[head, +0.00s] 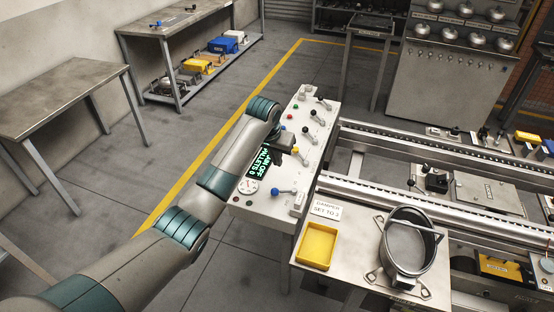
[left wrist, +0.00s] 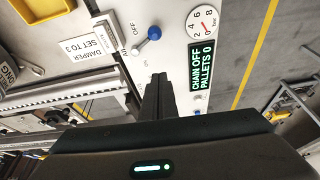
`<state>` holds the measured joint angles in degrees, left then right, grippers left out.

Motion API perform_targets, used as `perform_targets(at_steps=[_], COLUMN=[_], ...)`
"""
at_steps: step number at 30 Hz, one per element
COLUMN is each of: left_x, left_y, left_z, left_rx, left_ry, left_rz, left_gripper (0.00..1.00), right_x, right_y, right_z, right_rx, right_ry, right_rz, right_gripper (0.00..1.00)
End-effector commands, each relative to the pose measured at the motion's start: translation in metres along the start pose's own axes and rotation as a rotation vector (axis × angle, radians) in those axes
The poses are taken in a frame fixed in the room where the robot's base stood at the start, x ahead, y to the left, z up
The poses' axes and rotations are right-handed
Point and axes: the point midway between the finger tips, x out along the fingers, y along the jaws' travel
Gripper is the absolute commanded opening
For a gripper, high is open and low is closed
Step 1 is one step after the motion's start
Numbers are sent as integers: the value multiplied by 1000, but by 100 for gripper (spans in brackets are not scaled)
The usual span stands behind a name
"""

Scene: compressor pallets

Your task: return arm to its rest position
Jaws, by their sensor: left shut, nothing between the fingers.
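My left arm reaches in from the lower left in the head view, and its wrist is over the control panel (head: 262,202). My left gripper (head: 292,152) is a small dark shape there, partly hidden by the wrist. In the left wrist view its fingers (left wrist: 158,92) are together with nothing between them, above the panel face. A blue-knobbed lever (left wrist: 149,38) stands apart from the fingertips, by the OFF label; it also shows in the head view (head: 277,191). The display (left wrist: 202,64) reads CHAIN OFF, PALLETS 0. My right gripper is not in view.
A yellow tray (head: 316,246) and a round metal pot-like part (head: 405,248) stand on the table at front right. Conveyor rails (head: 440,205) run behind them. Open floor lies left of the panel.

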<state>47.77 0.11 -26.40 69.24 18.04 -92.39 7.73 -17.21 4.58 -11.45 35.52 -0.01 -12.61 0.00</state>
Motion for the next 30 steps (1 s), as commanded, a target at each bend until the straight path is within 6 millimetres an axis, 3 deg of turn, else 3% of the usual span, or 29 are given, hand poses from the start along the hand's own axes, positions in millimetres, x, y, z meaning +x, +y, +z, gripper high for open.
perform_targets(at_steps=[11,16,23,30], left_x=[2,15,46,68], left_y=[1,5,16,23], left_z=[3,25,95,192], left_rx=[0,-1,-10,-35], left_ry=[0,-3,-5,-5], left_rz=[2,15,45,63], left_gripper=[0,0,0,0], right_x=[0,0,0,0], right_y=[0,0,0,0], right_z=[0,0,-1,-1], right_rx=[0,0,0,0], right_ry=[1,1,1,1], right_rz=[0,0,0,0], right_gripper=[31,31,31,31])
